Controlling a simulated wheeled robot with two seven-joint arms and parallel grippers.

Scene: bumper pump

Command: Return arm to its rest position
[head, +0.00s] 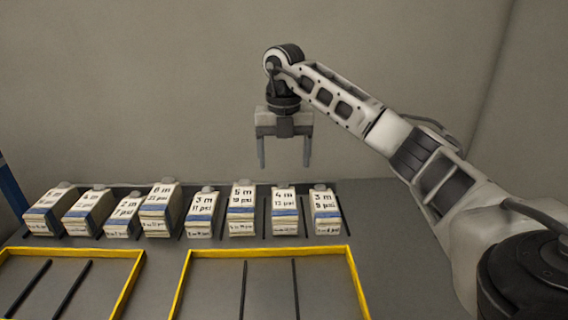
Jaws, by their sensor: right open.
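My right arm reaches in from the right, and its right gripper (285,158) hangs pointing down with its two fingers apart and nothing between them. It is above the row of boxes, nearest over the box marked 4 m (285,209) and clear of it. The arm is stretched out, not folded. My left gripper is not in view.
Several labelled boxes, such as the box marked 5 m (242,207), stand in a row on the grey table (400,230). Two yellow-edged trays (265,253) with black dividers lie in front. A blue post (11,188) stands at the left edge. A plain wall is behind.

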